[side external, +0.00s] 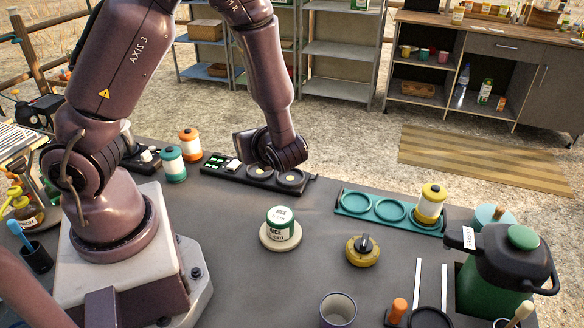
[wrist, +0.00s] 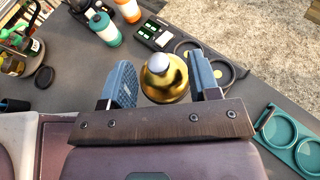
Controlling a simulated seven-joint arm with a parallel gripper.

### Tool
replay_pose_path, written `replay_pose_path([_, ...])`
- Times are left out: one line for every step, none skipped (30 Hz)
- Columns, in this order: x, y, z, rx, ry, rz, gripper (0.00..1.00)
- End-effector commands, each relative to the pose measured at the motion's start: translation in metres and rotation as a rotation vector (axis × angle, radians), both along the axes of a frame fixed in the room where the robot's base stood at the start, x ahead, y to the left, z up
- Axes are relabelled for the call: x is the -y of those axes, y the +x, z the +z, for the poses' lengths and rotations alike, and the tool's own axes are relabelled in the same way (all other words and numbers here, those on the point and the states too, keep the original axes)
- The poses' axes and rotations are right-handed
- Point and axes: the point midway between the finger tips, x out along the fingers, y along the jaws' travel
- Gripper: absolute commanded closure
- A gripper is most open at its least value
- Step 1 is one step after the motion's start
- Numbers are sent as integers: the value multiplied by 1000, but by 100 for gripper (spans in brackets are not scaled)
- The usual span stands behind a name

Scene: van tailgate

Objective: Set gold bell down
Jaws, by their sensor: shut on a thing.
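The gold bell (wrist: 165,80) has a pale round knob on top and shows in the wrist view between the two blue-grey fingers of my gripper (wrist: 164,82). My gripper is shut on it, with one finger on each side. What lies directly under the bell is hidden, so I cannot tell its height above the table. In the side external view, my wrist is above the back of the dark table (side external: 225,205), near the black tray. I cannot make out the bell or the fingers there.
The black tray (side external: 228,176) has round recesses. A teal tray (side external: 345,209) holds a yellow-lidded jar (side external: 431,203) at its right end. A green-and-white tin (side external: 282,224), a yellow item with a black knob (side external: 363,251) and a green jug (side external: 495,275) stand nearby. Bare table lies between them.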

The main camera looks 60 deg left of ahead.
Motion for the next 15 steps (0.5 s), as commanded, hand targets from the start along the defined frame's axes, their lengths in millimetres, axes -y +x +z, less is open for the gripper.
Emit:
replay_pose_path([-6, 12, -6, 0, 2, 3, 72])
replay_pose_path([-9, 19, -10, 0, 3, 3, 72])
replay_pose_path([-13, 28, -14, -1, 3, 4, 72])
replay_pose_path([-16, 35, -18, -1, 3, 4, 72])
replay_pose_path([-19, 42, -21, 0, 2, 4, 72])
replay_pose_path([-23, 51, -25, 0, 3, 3, 72])
replay_pose_path([-26, 58, -29, 0, 3, 3, 72])
replay_pose_path([-29, 64, -32, 0, 3, 3, 72])
replay_pose_path([-31, 70, -42, -4, 3, 2, 72])
replay_pose_path([-33, 74, -48, -4, 2, 2, 72])
replay_pose_path([-34, 78, -54, -5, 2, 1, 72])
replay_pose_path([-36, 84, -61, -4, 2, 1, 72])
replay_pose_path([-38, 87, -65, -3, 2, 1, 72])
replay_pose_path([-39, 90, -69, -3, 2, 1, 72])
replay_pose_path([-41, 94, -74, -2, 2, 1, 72])
